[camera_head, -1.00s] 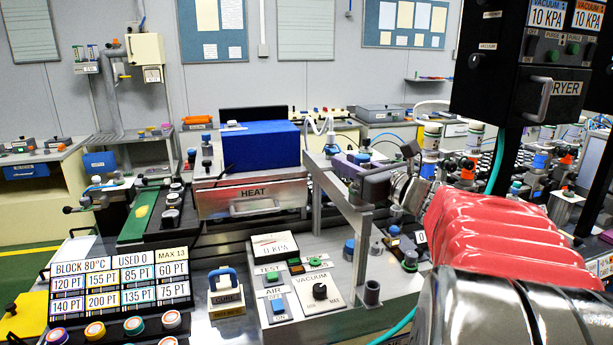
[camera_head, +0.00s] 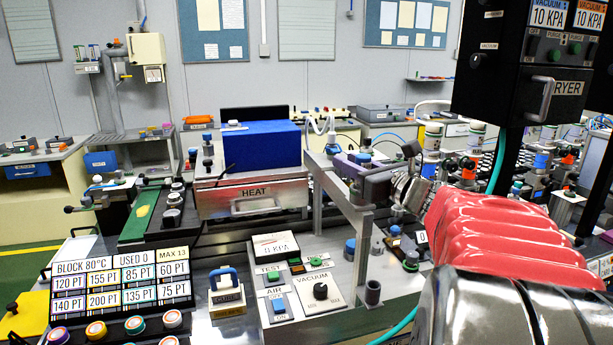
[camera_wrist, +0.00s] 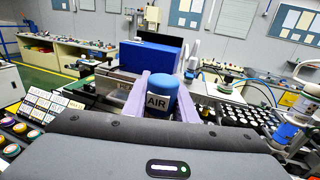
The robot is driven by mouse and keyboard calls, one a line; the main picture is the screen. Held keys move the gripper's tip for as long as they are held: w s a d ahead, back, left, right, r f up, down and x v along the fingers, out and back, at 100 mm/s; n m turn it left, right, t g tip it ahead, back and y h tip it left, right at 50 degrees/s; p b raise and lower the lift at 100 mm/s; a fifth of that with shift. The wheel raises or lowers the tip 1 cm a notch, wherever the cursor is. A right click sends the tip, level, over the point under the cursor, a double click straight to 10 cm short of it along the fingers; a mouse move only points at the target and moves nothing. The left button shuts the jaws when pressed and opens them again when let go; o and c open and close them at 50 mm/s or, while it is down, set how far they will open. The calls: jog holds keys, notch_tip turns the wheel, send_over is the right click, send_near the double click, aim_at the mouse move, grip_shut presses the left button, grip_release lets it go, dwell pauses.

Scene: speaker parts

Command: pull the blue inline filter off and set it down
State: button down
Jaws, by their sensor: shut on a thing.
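The blue inline filter (camera_wrist: 161,94) is an upright blue cylinder with a white AIR label, in the middle of the wrist view. My gripper (camera_wrist: 160,108) has its two lilac fingers shut on it, one on each side. Its lower end is hidden behind my gripper body, so I cannot tell whether it is still attached to anything below. In the head view my gripper (camera_head: 352,166) is above the grey post frame, right of the heater box, with the blue filter (camera_head: 364,158) small at its fingers.
A heater drawer marked HEAT (camera_head: 252,194) with a blue block (camera_head: 262,146) on top stands left of my gripper. A control panel (camera_head: 335,282) with a VACUUM knob and a 0 KPA sign (camera_head: 275,246) lies below.

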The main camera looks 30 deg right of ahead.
jog(key=shift+r, duration=2.45)
dwell(0.5)
jog(key=shift+r, duration=1.9)
jog(key=shift+f, duration=0.15)
